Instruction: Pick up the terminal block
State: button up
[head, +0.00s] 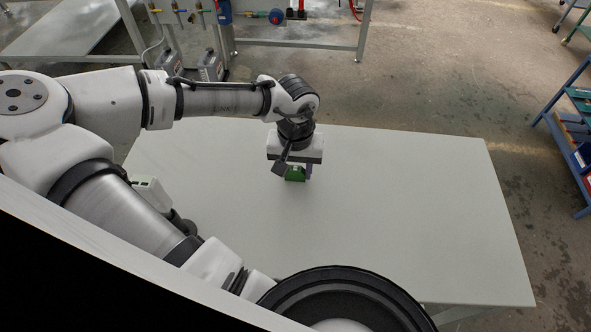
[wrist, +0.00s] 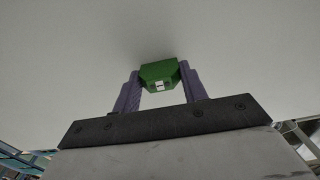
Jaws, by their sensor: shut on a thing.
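The terminal block (head: 295,174) is a small green block in the middle of the table in the head view. In the wrist view the terminal block (wrist: 159,75) shows a green body with a small white patch on its face. My gripper (head: 294,177) is over the table and shut on the block. In the wrist view its two purple fingers (wrist: 160,83) press on the block's left and right sides. I cannot tell whether the block still touches the table.
The light grey table (head: 420,220) is otherwise clear around the gripper. Its right edge borders open floor (head: 480,105). A blue shelf (head: 575,130) with bins stands at the far right. A workbench with tools (head: 270,17) stands behind the table.

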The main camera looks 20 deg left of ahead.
jog(key=shift+r, duration=0.1)
notch_tip(320, 180, up, 20)
jog(key=shift+b, duration=0.45)
